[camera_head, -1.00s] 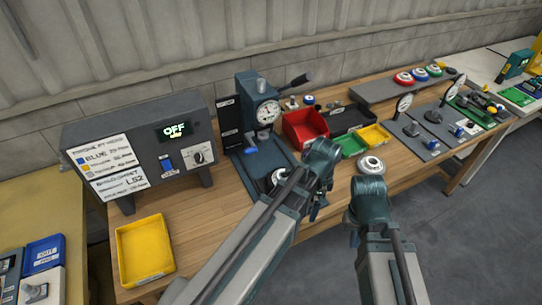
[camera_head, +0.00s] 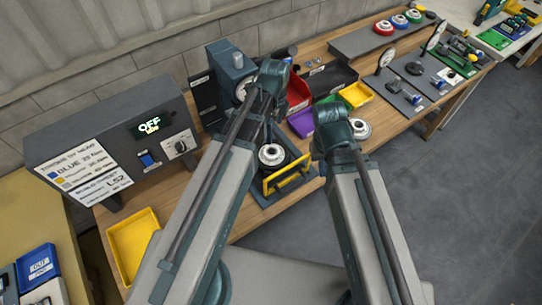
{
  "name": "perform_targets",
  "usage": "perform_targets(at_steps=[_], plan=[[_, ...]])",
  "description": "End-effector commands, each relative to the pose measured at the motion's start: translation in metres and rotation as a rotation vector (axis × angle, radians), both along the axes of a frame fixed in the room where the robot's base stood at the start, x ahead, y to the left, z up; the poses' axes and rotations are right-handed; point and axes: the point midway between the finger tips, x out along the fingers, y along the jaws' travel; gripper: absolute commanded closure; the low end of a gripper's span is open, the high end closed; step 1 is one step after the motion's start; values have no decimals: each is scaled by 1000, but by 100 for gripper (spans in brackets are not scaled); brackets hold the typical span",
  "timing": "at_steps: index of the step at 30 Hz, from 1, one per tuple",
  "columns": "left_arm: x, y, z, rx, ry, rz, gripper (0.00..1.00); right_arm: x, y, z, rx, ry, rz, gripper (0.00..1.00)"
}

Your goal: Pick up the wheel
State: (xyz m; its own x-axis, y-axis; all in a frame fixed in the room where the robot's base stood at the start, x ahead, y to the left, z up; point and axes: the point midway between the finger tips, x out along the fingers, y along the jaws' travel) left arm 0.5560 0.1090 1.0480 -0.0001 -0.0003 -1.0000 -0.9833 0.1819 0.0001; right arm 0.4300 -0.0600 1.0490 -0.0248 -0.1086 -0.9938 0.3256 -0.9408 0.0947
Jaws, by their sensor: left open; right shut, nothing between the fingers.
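A pale metal wheel (camera_head: 359,130) lies on the wooden bench, just right of my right gripper (camera_head: 330,118). Another pale round part (camera_head: 271,155) sits in the dark press fixture (camera_head: 289,196), behind a yellow bar frame (camera_head: 287,176). Red (camera_head: 383,27), blue (camera_head: 399,21) and green (camera_head: 414,16) wheels stand on the grey rack at the back. My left gripper (camera_head: 268,76) is open, in front of the press dial, and holds nothing I can see. My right gripper is shut and empty. The fingers of both are largely hidden by their wrists.
A control box (camera_head: 115,140) reading OFF stands at the left, with a yellow tray (camera_head: 133,243) below it. Red (camera_head: 298,92), black (camera_head: 331,79), purple (camera_head: 301,123) and yellow (camera_head: 356,95) bins line the bench. Gauge stands (camera_head: 411,66) are further right. The bench's front edge is near.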

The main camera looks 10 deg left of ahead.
Motion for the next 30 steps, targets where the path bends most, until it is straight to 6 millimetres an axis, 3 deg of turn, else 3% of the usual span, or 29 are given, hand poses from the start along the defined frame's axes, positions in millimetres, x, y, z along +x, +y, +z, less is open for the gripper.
perform_targets(at_steps=[1, 13, 25, 30], plan=[[0, 0, -12, 0, 0, 0, 0, 0, 0, -12, 0, 0, 1, 100], [0, 1, -67, 0, 0, 1, 0, 0, 0, -67, -1, 0, 1, 100], [0, 1, -77, 0, 0, 1, 0, 0, 0, -77, -1, 0, 0, 100], [0, 4, -92, 0, 0, 1, 0, 0, 0, -91, -1, 0, 0, 100]])
